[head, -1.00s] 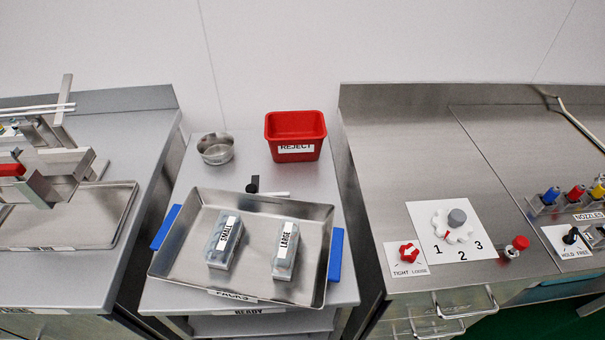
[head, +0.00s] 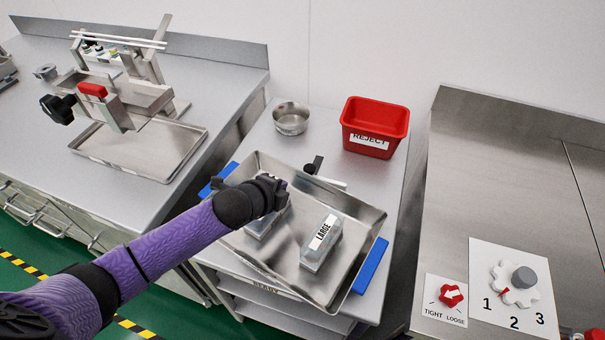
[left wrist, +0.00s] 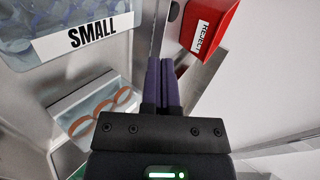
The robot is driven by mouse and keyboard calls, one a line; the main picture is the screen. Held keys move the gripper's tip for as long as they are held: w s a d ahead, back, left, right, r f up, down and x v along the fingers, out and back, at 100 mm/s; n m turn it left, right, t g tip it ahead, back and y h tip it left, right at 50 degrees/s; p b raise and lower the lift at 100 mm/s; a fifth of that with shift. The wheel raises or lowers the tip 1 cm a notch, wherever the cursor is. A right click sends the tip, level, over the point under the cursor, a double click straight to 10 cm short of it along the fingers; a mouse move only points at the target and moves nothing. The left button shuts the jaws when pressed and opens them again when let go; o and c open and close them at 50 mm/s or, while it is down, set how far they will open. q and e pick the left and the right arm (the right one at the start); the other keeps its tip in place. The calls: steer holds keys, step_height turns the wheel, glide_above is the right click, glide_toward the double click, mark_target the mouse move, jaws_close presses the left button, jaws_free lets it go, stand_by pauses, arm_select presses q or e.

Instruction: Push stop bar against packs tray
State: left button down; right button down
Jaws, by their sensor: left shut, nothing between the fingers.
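The metal packs tray (head: 360,222) lies on the middle table. It holds the LARGE pack (head: 321,243) and the SMALL pack (head: 262,222), which is partly hidden behind my left gripper. The stop bar (head: 331,183), a pale bar with a black knob (head: 314,165), lies behind the tray's far edge; I cannot tell if they touch. My left gripper (head: 281,185) is over the far left part of the tray, left of the knob. In the left wrist view its purple fingers (left wrist: 161,75) are together and empty, with the SMALL pack (left wrist: 70,30) at upper left. My right gripper is not in view.
A red REJECT bin (head: 375,127) and a steel bowl (head: 291,118) stand behind the tray. Blue handles (head: 370,267) flank the tray. A metal fixture (head: 120,95) stands on the left counter; a dial panel (head: 514,290) is on the right counter.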

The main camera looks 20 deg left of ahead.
mark_target(307, 170)
arm_select(q)
steer(key=b+x, duration=0.4)
steer(key=x, duration=0.4)
steer(key=shift+s+f, duration=0.15)
steer(key=shift+f, duration=0.05)
steer(key=w, duration=0.1)
steer(key=w+b, duration=0.1)
steer(key=shift+w+d+f, duration=0.1)
steer(key=shift+w+d, duration=0.15)
steer(key=shift+w+d+b, duration=0.1)
steer(key=shift+w+b, duration=0.2)
steer(key=shift+w, duration=0.15)
